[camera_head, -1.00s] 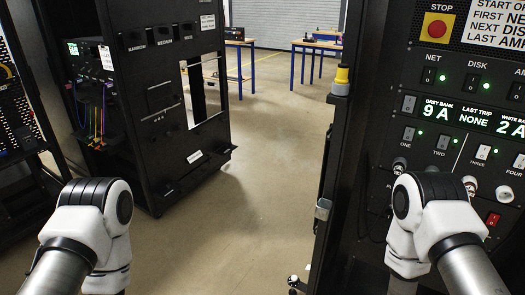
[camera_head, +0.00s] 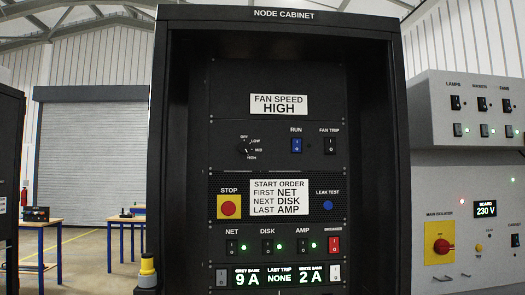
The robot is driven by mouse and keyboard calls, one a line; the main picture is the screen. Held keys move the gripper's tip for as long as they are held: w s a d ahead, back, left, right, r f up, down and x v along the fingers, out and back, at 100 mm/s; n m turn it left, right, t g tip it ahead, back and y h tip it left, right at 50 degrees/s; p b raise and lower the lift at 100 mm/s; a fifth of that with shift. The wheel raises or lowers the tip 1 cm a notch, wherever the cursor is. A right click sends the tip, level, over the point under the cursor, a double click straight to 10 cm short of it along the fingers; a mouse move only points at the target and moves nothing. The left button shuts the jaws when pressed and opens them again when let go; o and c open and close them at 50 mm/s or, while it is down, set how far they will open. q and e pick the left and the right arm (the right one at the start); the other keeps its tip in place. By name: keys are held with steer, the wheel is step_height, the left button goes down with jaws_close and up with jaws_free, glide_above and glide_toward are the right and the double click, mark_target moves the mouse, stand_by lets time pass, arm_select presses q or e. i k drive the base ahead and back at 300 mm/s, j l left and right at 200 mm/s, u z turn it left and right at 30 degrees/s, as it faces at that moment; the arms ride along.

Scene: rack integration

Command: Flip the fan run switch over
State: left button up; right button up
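The fan run switch (camera_head: 296,145) is a small blue rocker under the label RUN, on the fan panel (camera_head: 230,120) high in the node cabinet. It is marked I above and O below; which way it is tipped is too small to tell. A black FAN TRIP rocker (camera_head: 330,146) sits to its right, and a fan speed knob (camera_head: 246,147) to its left. A plate (camera_head: 279,105) above reads FAN SPEED HIGH. Neither of my grippers shows in this view.
Below are a red STOP button (camera_head: 229,207), a blue LEAK TEST button (camera_head: 327,206), the NET switch (camera_head: 232,247) and a red rocker (camera_head: 334,245). A grey panel (camera_head: 462,100) stands right. The cabinet's side walls (camera_head: 377,160) frame the recessed panels. Blue-legged tables (camera_head: 40,222) stand behind left.

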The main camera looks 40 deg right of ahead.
mark_target(296, 143)
steer(key=z, duration=1.4)
